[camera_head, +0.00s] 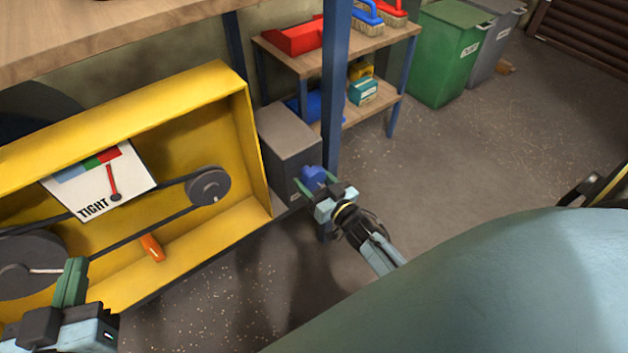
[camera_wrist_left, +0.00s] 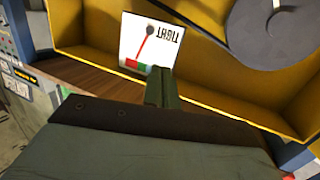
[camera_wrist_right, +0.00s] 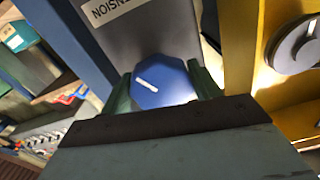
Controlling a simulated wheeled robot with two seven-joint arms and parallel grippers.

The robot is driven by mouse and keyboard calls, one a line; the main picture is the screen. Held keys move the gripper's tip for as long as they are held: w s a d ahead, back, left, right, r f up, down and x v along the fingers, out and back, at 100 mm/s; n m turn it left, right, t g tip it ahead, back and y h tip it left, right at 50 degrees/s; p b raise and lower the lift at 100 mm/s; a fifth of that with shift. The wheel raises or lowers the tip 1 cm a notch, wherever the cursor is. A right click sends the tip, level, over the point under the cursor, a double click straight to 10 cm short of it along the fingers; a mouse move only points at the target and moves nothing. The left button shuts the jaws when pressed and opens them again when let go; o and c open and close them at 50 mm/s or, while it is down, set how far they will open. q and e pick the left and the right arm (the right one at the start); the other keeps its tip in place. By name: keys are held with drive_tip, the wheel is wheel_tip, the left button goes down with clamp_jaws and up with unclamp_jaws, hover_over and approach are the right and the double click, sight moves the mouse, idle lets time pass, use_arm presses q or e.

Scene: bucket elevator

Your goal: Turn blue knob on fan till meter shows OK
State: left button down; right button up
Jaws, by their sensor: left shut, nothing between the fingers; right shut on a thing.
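The blue knob (camera_head: 313,173) sits on a grey box (camera_head: 290,138) beside the yellow housing. My right gripper (camera_head: 317,184) is shut on the knob, one finger on each side. In the right wrist view the knob (camera_wrist_right: 163,82) shows a white pointer line between the green fingers. The meter (camera_head: 100,180) is a white plate with blue, green and red bands and the word TIGHT. Its red needle points at the red band, close to the green; the meter also shows in the left wrist view (camera_wrist_left: 152,42). My left gripper (camera_head: 74,272) is shut and empty, in front of the housing.
The yellow housing (camera_head: 190,100) holds pulleys (camera_head: 209,186), a belt and an orange handle (camera_head: 152,247). A shelf (camera_head: 345,55) and green bin (camera_head: 445,55) stand behind.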

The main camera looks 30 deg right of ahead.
use_arm(q)
drive_tip(key=shift+f, duration=0.1)
use_arm(e)
drive_tip(key=shift+n, duration=0.4)
drive_tip(key=n, duration=0.4)
drive_tip(key=shift+d+n, duration=0.15)
drive_tip(key=shift+n, duration=1.25)
use_arm(q)
drive_tip(key=shift+s+a+f, duration=0.1)
drive_tip(key=shift+f, duration=0.25)
use_arm(e)
drive_tip(key=shift+d+n, duration=0.1)
drive_tip(key=shift+n, duration=0.7)
use_arm(q)
drive_tip(key=shift+r, duration=0.35)
use_arm(e)
drive_tip(key=o, duration=1)
use_arm(q)
drive_tip(key=shift+f, duration=0.15)
